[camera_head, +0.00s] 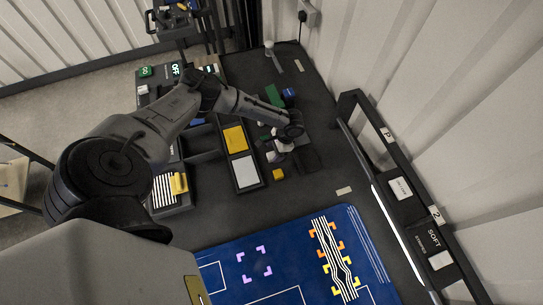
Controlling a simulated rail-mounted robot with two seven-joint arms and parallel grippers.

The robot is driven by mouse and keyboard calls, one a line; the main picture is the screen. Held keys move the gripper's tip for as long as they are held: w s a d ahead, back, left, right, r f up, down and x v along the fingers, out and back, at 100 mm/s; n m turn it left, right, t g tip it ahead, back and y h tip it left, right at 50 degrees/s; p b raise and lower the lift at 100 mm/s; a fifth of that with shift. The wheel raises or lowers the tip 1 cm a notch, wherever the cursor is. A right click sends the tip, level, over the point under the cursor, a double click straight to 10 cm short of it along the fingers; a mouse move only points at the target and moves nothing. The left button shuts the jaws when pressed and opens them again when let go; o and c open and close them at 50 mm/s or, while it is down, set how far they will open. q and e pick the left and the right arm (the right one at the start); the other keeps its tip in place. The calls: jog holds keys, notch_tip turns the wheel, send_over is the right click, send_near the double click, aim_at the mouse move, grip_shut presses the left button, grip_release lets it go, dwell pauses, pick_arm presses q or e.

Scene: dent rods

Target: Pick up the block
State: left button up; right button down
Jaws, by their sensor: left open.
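My left arm reaches from the left across the dark table, and its gripper (280,156) points down near the table's middle. The gripper is open, though its fingers are small and partly hidden by the wrist. A small yellow block (278,174) lies on the table just below the gripper in the picture, apart from it as far as I can tell. Another yellow block (179,183) sits on a striped tray at the left. A blue piece (289,95) and a green block (273,95) lie beyond the wrist. My right gripper is not in view.
A dark tray with a yellow panel (235,139) and a white panel (246,171) stands left of the gripper. A blue mat (285,250) with printed marks covers the front. A black rack (405,190) runs along the right wall.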

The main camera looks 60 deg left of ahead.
aim_at(272, 157)
pick_arm(q)
jog(key=shift+x, duration=1.3)
jog(key=c, duration=1)
